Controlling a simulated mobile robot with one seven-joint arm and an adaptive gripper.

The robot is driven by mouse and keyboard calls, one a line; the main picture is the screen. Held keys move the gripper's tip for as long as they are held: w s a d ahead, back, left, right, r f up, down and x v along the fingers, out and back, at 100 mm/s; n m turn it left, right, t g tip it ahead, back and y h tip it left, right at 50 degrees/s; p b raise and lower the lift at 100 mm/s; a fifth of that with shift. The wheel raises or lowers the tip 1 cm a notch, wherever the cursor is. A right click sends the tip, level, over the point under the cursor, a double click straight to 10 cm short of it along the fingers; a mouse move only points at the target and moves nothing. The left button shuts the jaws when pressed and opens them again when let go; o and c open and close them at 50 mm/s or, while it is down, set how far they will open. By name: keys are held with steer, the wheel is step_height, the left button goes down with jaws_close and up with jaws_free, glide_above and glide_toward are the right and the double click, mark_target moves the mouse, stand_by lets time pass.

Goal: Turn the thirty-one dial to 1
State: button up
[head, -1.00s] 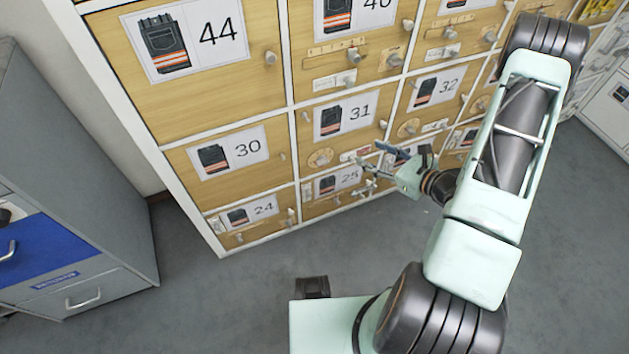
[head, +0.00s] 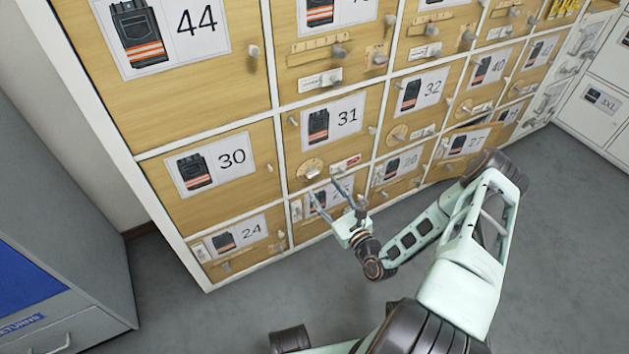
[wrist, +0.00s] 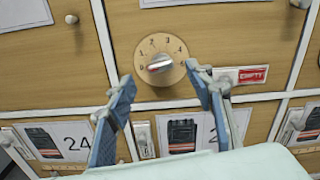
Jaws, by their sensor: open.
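The thirty-one dial (head: 311,170) is a round wooden plate with a pale knob, low on the door marked 31 (head: 348,117). In the wrist view the dial (wrist: 160,58) shows printed numbers around its top and right. My gripper (head: 325,190) is open and empty, just below and in front of the dial. In the wrist view its two blue-grey fingers (wrist: 158,78) stand left and right of the dial's lower part, apart from the knob.
A red EMPTY label (wrist: 252,75) sits right of the dial. Doors 30 (head: 232,158), 32 (head: 432,88) and 24 (head: 250,230) surround it, with small protruding knobs. A grey and blue cabinet (head: 60,270) stands at left. Grey floor in front is clear.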

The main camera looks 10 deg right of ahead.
mark_target(315, 175)
steer(key=b+x, duration=0.1)
steer(key=x, duration=0.5)
steer(key=shift+w, duration=0.2)
steer(key=shift+c, duration=0.3)
steer(key=c, duration=1.1)
steer(key=m+p, duration=0.1)
steer(key=m, duration=0.3)
steer(key=shift+d+r+p, duration=0.1)
steer(key=shift+p, duration=0.2)
steer(key=shift+m+p, duration=0.4)
steer(key=shift+m, duration=1.4)
steer(key=shift+d, duration=0.1)
